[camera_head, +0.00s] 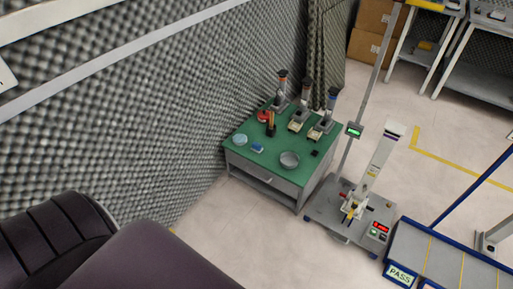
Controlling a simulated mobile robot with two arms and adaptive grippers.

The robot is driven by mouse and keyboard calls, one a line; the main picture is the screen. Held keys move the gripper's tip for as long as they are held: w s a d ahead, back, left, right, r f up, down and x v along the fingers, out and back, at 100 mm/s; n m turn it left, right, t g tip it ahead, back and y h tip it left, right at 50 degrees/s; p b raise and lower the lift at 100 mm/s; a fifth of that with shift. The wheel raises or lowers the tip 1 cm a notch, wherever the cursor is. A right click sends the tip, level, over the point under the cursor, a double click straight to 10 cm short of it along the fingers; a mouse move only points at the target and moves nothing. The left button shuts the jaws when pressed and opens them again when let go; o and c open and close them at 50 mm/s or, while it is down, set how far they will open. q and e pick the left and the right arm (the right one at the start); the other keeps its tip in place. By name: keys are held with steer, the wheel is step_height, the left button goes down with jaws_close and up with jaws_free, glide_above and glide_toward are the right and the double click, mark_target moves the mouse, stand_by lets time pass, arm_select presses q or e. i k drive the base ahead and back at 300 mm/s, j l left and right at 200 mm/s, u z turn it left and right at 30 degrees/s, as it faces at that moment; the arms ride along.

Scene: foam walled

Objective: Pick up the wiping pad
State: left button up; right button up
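No thing is clearly recognizable as the wiping pad at this size. A small blue item (257,148) lies near the front left of the green-topped table (265,165). A pale blue round item (240,140) lies to its left. Either could be the pad; I cannot tell which. Neither of my grippers shows in the head view, and nothing is seen touching these items.
A grey round dish (290,160) and several upright devices (302,114) stand on the table. A wheeled grey stand (352,212) is close to its right. Grey foam wall (150,120) borders the left. Open floor (255,225) lies in front.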

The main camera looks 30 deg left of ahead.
mark_target(256, 146)
steer(key=u, duration=1.25)
steer(key=i+l+u, duration=0.15)
steer(key=i, duration=0.25)
steer(key=i+l+u, duration=0.15)
steer(key=i+l, duration=0.15)
steer(key=i, duration=0.1)
